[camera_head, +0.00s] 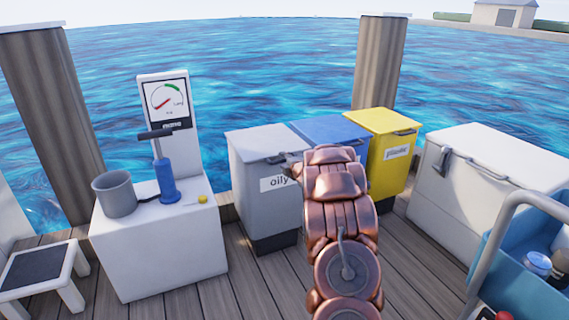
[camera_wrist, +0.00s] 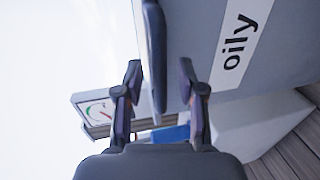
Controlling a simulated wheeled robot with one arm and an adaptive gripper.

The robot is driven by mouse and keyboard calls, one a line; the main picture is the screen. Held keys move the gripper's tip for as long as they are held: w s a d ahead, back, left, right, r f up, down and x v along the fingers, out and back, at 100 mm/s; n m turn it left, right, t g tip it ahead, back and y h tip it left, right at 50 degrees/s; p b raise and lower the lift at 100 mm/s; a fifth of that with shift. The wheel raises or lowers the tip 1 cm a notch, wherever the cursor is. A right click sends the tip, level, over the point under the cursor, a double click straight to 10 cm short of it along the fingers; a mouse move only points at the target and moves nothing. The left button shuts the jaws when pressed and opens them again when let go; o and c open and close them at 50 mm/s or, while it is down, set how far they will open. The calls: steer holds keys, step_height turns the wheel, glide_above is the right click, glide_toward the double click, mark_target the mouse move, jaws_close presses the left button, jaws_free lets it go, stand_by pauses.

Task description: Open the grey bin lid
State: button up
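The grey bin (camera_head: 262,205), labelled "oily", stands on the dock. Its grey lid (camera_head: 257,142) is down. The dark lid handle (camera_wrist: 155,55) shows in the wrist view as a long bar beside the "oily" label. My gripper (camera_wrist: 160,72) is open, with one finger on each side of the handle. A gap shows on both sides, so the fingers do not look closed on it. In the head view my arm hides most of the gripper (camera_head: 289,160) at the bin's front edge.
A blue bin (camera_head: 325,128) and a yellow bin (camera_head: 393,160) stand to the right. A white box (camera_head: 160,245) with a gauge, pump and grey mug is at left. A white chest (camera_head: 470,200) and blue cart (camera_head: 530,275) are at right.

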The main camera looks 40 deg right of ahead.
steer(key=shift+w+d+f, duration=0.1)
steer(key=shift+w, duration=0.25)
jaws_close()
stand_by(0.5)
steer(key=shift+d, duration=0.1)
